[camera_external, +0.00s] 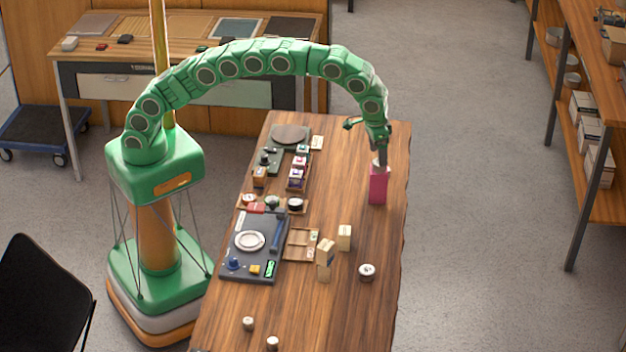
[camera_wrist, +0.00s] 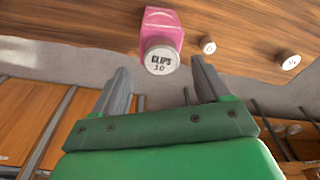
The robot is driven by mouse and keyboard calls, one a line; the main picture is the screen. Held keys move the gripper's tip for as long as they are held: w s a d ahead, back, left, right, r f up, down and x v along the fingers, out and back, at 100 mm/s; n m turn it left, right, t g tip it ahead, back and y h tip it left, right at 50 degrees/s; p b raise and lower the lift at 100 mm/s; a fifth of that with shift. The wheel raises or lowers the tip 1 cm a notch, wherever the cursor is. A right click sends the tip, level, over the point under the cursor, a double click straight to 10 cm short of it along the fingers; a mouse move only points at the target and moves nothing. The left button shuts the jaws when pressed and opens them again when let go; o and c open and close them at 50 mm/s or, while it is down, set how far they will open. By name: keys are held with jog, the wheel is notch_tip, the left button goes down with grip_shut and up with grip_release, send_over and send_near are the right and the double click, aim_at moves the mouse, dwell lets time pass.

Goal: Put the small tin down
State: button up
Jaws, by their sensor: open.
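A small white-lidded tin marked "CLIPS 30" (camera_wrist: 161,61) sits at the end of an upright pink block (camera_wrist: 163,27). In the external view the pink block (camera_external: 378,187) stands on the far right part of the wooden table, with the tin (camera_external: 379,162) on its top, partly hidden by my gripper. My gripper (camera_external: 381,154) points down just above the block. In the wrist view my gripper (camera_wrist: 160,68) is open, with one finger on each side of the tin and visible gaps between; I cannot tell how deep the tin lies between them.
Other small tins stand on the table (camera_external: 335,300): one at right (camera_external: 367,272), one near the front (camera_external: 248,323), another beside it (camera_external: 272,343). Pale wooden blocks (camera_external: 344,238) stand mid-table. A dark tray (camera_external: 232,262) and small goods fill the left side. The right edge is mostly clear.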

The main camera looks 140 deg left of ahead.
aim_at(373, 163)
notch_tip(373, 163, up, 8)
jog(key=shift+s+d, duration=0.2)
jog(key=shift+d, duration=0.25)
jog(key=s+d+r+m, duration=0.2)
jog(key=s+d+r, duration=0.15)
jog(key=d, duration=0.75)
jog(key=s+d+r+m+g+h, duration=0.1)
jog(key=s+d+r+m, duration=0.2)
jog(key=d, duration=0.9)
jog(key=s+d+r+m, duration=0.2)
jog(key=s+d, duration=0.3)
jog(key=d, duration=0.6)
jog(key=s+d+f+m, duration=0.2)
jog(key=s+d, duration=0.4)
jog(key=s, duration=0.4)
jog(key=s+d+f+m+g, duration=0.1)
jog(key=s+d+f+m, duration=0.1)
jog(key=s+d, duration=0.4)
jog(key=s+d+f+m, duration=0.2)
jog(key=s+d, duration=0.4)
jog(key=s, duration=0.9)
jog(key=shift+s+d+f+m, duration=0.15)
jog(key=shift+d+f+m, duration=0.15)
jog(key=shift+m, duration=0.1)
